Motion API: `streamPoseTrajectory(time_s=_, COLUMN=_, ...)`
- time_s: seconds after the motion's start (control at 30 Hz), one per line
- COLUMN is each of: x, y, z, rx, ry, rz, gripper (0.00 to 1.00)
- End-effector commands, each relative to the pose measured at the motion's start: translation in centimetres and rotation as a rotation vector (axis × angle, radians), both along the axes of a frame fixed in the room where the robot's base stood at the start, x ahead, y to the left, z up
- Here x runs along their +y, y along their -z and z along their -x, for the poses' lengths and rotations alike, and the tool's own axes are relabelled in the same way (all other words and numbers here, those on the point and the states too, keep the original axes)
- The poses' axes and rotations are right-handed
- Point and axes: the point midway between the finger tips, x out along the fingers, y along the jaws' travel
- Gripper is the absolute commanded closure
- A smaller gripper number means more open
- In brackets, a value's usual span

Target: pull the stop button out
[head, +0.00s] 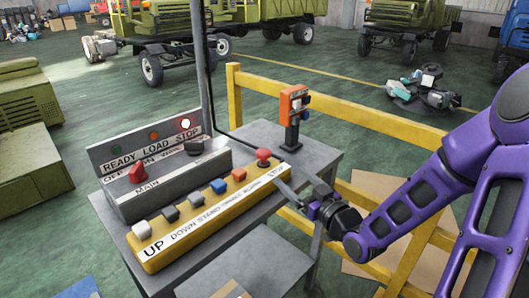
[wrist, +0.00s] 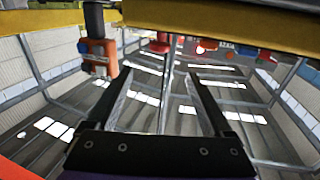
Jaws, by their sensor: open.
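Whether the button is pressed in or out is too small to tell.
A grey panel (head: 180,178) with a red MAIN switch and a lit red STOP lamp (head: 185,124) stands behind the yellow box. An orange post-mounted box (head: 294,104) stands behind the button; it also shows in the wrist view (wrist: 97,55). A yellow railing (head: 350,118) runs behind the table.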

Motion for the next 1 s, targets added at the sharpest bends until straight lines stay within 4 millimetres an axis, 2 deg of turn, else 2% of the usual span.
streamPoseTrajectory(time_s=0.4, x=4.7, y=0.0, z=-8.0, rx=-0.001, ry=-0.001, rz=-0.002, gripper=0.15)
streamPoseTrajectory(time_s=0.6, x=6.5, y=0.0, z=-11.1, rx=0.000, ry=0.000, rz=-0.001, gripper=0.15)
streamPoseTrajectory(time_s=0.8, x=7.3, y=0.0, z=-12.7, rx=0.001, ry=0.002, rz=-0.001, gripper=0.15)
streamPoseTrajectory(time_s=1.0, x=7.5, y=0.0, z=-12.9, rx=0.001, ry=0.002, rz=0.001, gripper=0.15)
